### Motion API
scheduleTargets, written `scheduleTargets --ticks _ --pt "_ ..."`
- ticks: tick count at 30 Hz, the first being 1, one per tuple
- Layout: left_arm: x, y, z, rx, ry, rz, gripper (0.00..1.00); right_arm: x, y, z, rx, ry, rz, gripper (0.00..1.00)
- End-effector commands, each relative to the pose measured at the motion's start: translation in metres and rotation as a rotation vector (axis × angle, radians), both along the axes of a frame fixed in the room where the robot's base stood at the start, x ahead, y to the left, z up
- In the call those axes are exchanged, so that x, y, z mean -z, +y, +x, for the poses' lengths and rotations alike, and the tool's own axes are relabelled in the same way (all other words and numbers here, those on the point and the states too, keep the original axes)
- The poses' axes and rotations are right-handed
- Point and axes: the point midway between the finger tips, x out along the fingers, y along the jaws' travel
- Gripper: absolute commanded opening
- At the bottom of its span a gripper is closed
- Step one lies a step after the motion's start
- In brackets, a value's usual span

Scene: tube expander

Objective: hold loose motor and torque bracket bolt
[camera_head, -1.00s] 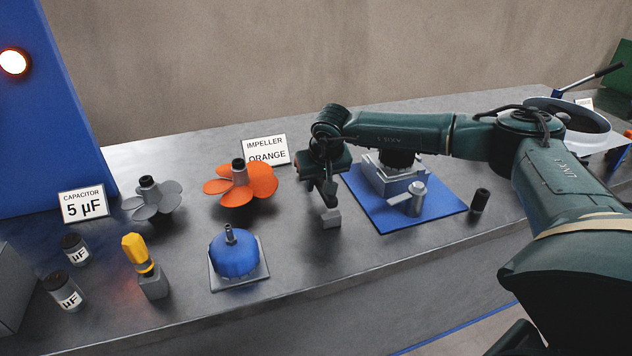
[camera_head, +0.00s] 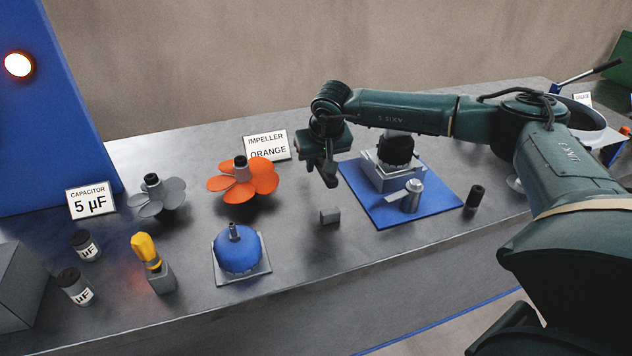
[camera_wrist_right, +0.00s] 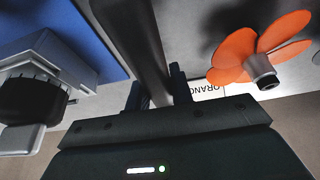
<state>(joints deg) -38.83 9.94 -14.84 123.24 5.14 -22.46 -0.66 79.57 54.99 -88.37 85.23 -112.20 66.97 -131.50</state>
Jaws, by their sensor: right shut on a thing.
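My right gripper (camera_head: 326,160) is above the middle of the table, shut on a long dark grey bar-like tool (camera_wrist_right: 148,45), which runs out between its fingers in the wrist view. A small grey block (camera_head: 330,216) stands on the table below it, apart from it. Right of the gripper, a grey fixture (camera_head: 380,180) with a black round motor-like part (camera_head: 397,150) stands on a blue mat (camera_head: 440,206). A blue motor (camera_head: 238,252) with an upright shaft sits on a grey plate at the front. No bolt can be made out. My left gripper is out of view.
Orange (camera_head: 262,175) and grey (camera_head: 158,197) impellers, capacitors (camera_head: 78,287) and sign cards (camera_head: 267,146) are to the left. A silver cylinder (camera_head: 412,195) is on the mat, a black cylinder (camera_head: 475,197) beside it.

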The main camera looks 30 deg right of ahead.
Motion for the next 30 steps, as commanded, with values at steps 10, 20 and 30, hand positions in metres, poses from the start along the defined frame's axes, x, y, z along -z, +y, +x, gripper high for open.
scheduleTargets --ticks 10,20,30 --pt "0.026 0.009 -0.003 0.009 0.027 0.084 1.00 -0.001 0.000 0.000 0.000 -0.002 0.000 0.00" --pt "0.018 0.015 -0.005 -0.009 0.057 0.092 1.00 -0.021 0.012 -0.019 -0.001 -0.001 0.000 0.00" --pt "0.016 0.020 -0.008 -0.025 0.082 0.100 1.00 -0.038 0.023 -0.037 -0.002 -0.002 0.001 0.00"
